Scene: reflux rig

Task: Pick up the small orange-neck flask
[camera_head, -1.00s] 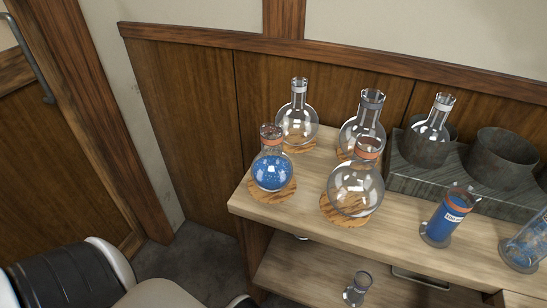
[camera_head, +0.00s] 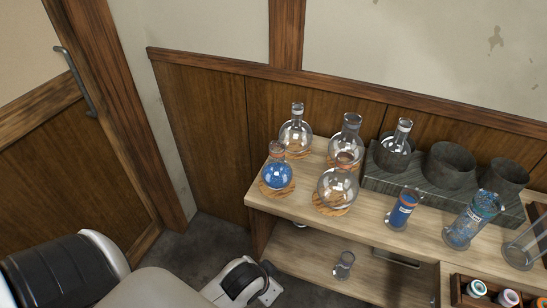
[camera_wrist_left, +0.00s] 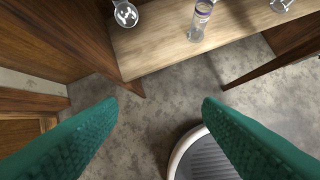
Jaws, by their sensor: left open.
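The small orange-neck flask (camera_head: 277,173) holds blue liquid and stands upright on a round wooden ring near the left end of the wooden shelf top (camera_head: 380,222). A larger clear flask (camera_head: 337,187), also with an orange neck band, stands to its right on its own ring. My right gripper is in neither view.
Clear flasks (camera_head: 296,136) (camera_head: 347,142) stand close behind. A dark stone block (camera_head: 430,190) with cups is to the right, near a blue cylinder (camera_head: 404,208). The lower shelf (camera_head: 310,270) holds a small glass vessel (camera_head: 343,264). The wrist view shows glassware (camera_wrist_left: 200,20) on a wooden surface.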

